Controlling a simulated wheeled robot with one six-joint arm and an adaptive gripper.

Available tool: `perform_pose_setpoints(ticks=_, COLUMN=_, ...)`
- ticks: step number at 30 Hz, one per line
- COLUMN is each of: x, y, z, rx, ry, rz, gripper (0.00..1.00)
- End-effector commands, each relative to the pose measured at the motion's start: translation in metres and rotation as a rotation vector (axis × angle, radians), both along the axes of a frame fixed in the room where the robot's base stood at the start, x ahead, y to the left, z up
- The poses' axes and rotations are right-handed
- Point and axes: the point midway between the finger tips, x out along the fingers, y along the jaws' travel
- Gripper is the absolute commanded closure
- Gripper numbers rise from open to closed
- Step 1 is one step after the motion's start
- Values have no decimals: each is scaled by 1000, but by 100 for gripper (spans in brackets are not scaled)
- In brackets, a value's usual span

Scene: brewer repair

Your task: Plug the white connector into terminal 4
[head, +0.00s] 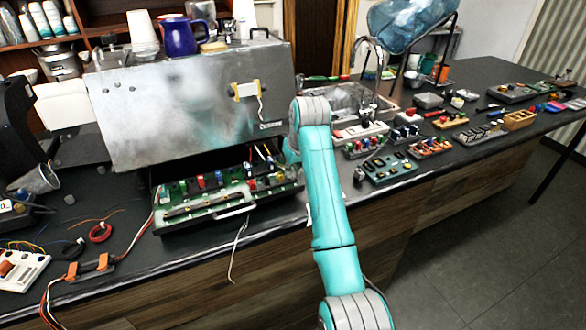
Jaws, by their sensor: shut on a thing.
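The green circuit board (180,218) sits in an open tray below the big metal brewer housing. It carries red, blue and yellow terminals; their numbers are too small to read. My gripper (268,157) is over the board's right back part, just left of my teal arm's end. It is small and dark here, and partly hidden by the arm. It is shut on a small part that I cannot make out. I cannot pick out the white connector for certain. A thin white wire (238,250) hangs over the tray's front edge and down the counter front.
The metal housing (190,100) stands close behind the board, with cups and a blue mug (180,38) on top. Several small electronic modules (388,168) crowd the counter to the right. Loose wires and an orange connector (92,267) lie at left.

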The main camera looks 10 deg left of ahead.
Motion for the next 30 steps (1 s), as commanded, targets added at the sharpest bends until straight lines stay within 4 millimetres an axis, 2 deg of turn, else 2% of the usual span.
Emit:
perform_pose_setpoints(ticks=6, x=0, y=0, z=0, rx=1, ry=-1, rz=0, gripper=100)
perform_pose_setpoints(ticks=7, x=0, y=0, z=0, rx=1, ry=-1, rz=0, gripper=79)
perform_pose_setpoints(ticks=10, x=0, y=0, z=0, rx=1, ry=-1, rz=0, gripper=55)
perform_pose_setpoints(ticks=20, x=0, y=0, z=2, rx=1, ry=-1, rz=0, gripper=55)
perform_pose_setpoints(ticks=23, x=-3, y=-2, z=11, rx=1, ry=-2, rz=0, gripper=55)
perform_pose_setpoints(ticks=30, x=-14, y=-10, z=45, rx=1, ry=-3, rz=0, gripper=55)
